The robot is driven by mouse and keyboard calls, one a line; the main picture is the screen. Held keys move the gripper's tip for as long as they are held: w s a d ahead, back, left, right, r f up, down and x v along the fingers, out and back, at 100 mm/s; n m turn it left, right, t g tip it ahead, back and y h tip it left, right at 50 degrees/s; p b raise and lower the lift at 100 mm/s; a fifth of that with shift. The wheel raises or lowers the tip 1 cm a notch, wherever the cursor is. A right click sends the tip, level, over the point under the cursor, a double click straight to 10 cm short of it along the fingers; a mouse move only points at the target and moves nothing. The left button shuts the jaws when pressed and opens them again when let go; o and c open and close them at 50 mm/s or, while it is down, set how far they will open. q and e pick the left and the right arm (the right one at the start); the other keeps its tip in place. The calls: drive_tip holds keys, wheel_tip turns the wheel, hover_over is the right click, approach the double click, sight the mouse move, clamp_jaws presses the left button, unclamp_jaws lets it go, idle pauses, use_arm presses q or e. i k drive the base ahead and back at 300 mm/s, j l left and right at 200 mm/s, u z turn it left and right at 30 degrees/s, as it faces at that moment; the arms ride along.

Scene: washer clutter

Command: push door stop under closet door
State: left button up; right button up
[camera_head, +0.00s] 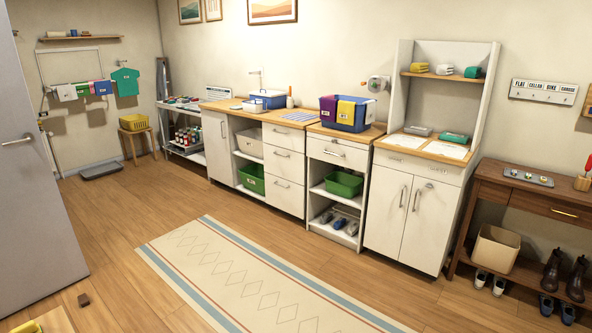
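A small dark brown block, which looks like the door stop (84,299), lies on the wooden floor at the lower left. A tall grey door (40,190) with a lever handle stands at the left edge of the picture; it looks like the closet door. The block is apart from the door, on the near side of the door's bottom edge. Neither of my grippers shows in the head view.
A patterned rug (250,280) lies on the floor in the middle. A wooden surface with a yellow item (28,327) cuts into the lower left corner. White cabinets (405,205) line the back wall.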

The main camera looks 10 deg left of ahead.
sight(83, 298)
drive_tip(key=i+l+z, duration=0.15)
drive_tip(key=i+z, duration=0.15)
drive_tip(key=i, duration=0.55)
drive_tip(key=i+j+u, duration=0.1)
drive_tip(key=i+u, duration=0.55)
drive_tip(key=u, duration=0.2)
drive_tip(key=i+l+u, duration=0.1)
drive_tip(key=i+u, duration=0.35)
drive_tip(key=i+j+u, duration=0.2)
drive_tip(key=u, duration=0.2)
drive_tip(key=i+u, duration=0.75)
drive_tip(key=i+l+u, duration=0.1)
drive_tip(key=i+u, duration=0.15)
drive_tip(key=u, duration=0.15)
drive_tip(key=l+u, duration=0.15)
drive_tip(key=l, duration=1.25)
drive_tip(key=i+l+u, duration=0.1)
drive_tip(key=i+l, duration=0.25)
drive_tip(key=i+l+u, duration=0.1)
drive_tip(key=i+l, duration=0.2)
drive_tip(key=l, duration=0.15)
drive_tip(key=i+l+u, duration=0.1)
drive_tip(key=i+l, duration=0.2)
drive_tip(key=l, duration=0.15)
